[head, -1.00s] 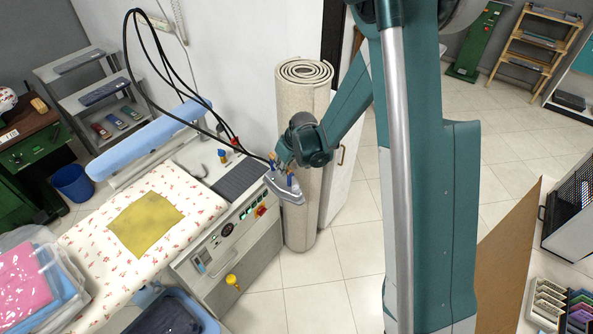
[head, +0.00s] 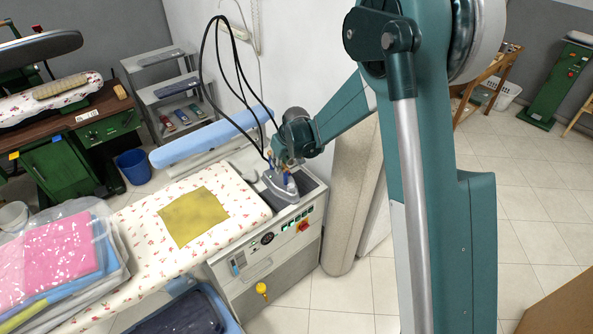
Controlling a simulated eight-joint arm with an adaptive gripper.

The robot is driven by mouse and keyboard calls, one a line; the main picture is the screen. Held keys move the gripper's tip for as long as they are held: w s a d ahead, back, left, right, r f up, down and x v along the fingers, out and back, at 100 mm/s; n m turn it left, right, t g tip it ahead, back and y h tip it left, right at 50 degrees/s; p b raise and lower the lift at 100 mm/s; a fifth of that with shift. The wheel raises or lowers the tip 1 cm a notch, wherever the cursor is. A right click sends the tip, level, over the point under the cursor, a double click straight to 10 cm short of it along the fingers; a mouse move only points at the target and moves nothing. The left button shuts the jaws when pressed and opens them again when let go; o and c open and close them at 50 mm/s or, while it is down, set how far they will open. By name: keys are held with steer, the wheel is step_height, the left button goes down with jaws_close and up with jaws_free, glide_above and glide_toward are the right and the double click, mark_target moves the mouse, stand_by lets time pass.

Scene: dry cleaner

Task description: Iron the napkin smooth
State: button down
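The napkin (head: 193,217) is a mustard-yellow square lying on the floral ironing board (head: 135,225). Fine wrinkles are too small to tell. The iron (head: 279,187) is grey, with black cables rising from it. My gripper (head: 284,164) is at the top of the iron, seemingly shut on its handle, with the fingers partly hidden. The iron is over the dark rest plate (head: 310,190) at the board's right end, to the right of the napkin and apart from it. I cannot tell whether it touches the plate.
A blue padded sleeve arm (head: 205,141) runs behind the board. Bagged pink and blue laundry (head: 55,260) covers the board's left end. A blue bin (head: 185,315) of dark cloth stands in front. A rolled carpet (head: 350,200) stands right of the station. The air above the napkin is clear.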

steer(key=s+a+r+b, duration=0.1)
steer(key=a+r, duration=0.1)
steer(key=a, duration=0.9)
steer(key=s+a+r+b, duration=0.2)
steer(key=a, duration=0.9)
steer(key=s+a+r+n+b, duration=0.1)
steer(key=s+a+r, duration=0.1)
steer(key=a, duration=1)
steer(key=shift+r+b, duration=0.4)
steer(key=shift+f, duration=0.1)
